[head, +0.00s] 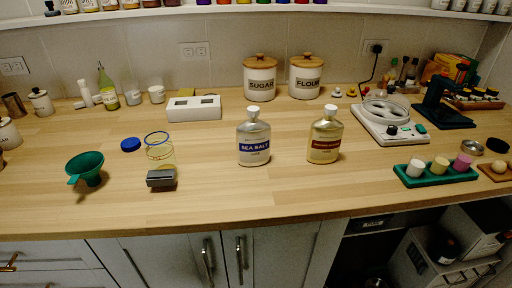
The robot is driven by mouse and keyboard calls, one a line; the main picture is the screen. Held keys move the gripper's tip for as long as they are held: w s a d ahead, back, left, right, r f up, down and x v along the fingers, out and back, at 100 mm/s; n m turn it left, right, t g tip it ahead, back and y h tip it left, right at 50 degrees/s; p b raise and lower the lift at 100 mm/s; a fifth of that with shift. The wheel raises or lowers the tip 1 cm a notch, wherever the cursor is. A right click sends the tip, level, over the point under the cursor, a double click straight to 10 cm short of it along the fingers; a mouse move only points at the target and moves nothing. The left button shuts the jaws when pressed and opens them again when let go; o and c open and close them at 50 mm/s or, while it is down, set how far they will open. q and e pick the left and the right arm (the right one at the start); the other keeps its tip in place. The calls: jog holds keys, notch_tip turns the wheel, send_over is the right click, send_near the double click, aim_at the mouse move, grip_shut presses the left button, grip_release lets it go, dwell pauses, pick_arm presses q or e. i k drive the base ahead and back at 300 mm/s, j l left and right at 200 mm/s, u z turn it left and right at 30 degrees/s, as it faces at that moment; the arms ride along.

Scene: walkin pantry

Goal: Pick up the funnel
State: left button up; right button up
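The funnel (86,167) is dark green with a wide round mouth. It is on the wooden counter at the left in the head view, near the front edge, with a small tab on its left side. Neither of my grippers shows in the head view. Nothing stands in front of the funnel.
A blue lid (131,144), a clear jar (160,153) and a dark grey block (161,178) are right of the funnel. Sea salt (253,140) and brown-labelled (324,138) bottles stand mid-counter. A green tray (436,176) is at right. The front-centre counter (270,195) is clear.

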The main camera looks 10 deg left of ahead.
aim_at(87, 165)
jog(key=u, duration=1.45)
